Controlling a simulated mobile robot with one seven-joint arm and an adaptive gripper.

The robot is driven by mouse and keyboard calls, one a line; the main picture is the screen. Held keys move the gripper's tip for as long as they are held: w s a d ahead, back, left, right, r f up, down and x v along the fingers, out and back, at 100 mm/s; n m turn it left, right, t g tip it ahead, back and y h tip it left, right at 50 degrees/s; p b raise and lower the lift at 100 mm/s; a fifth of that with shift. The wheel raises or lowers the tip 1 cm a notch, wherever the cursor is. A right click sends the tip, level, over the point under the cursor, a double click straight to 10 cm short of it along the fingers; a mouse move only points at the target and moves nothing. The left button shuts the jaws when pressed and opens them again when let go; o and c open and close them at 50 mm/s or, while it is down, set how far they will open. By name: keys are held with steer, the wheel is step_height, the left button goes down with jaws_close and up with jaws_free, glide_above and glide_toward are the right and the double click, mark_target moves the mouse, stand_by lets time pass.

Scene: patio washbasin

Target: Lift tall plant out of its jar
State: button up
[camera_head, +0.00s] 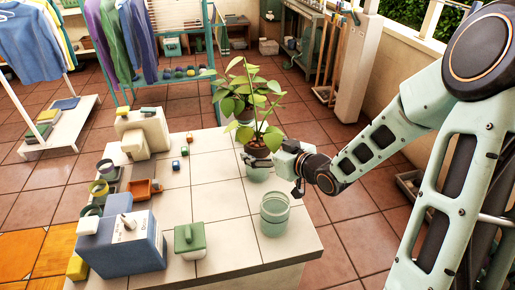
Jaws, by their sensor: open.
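The tall plant (258,130) has broad green leaves and a brown pot-like base, and stands upright near the table's back right. The base sits at the mouth of a pale green jar (257,174); how deep it goes is hidden. My gripper (264,163) is open and comes in from the right, at the height of the plant's base and the jar's mouth. Its tips overlap the base in the picture; I cannot tell whether they touch it. A second pale green glass jar (274,217) stands in front and looks empty.
Another leafy plant (232,104) stands behind the tall plant, their leaves overlapping in view. A blue-and-white box (128,245), a green lidded container (189,240) and an orange tray (142,191) are on the left and front of the tiled table (215,190). The table's middle is mostly clear.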

steer(key=shift+x, duration=1.5)
steer(key=shift+c, duration=0.5)
steer(key=c, duration=1.2)
steer(key=shift+c, duration=1.1)
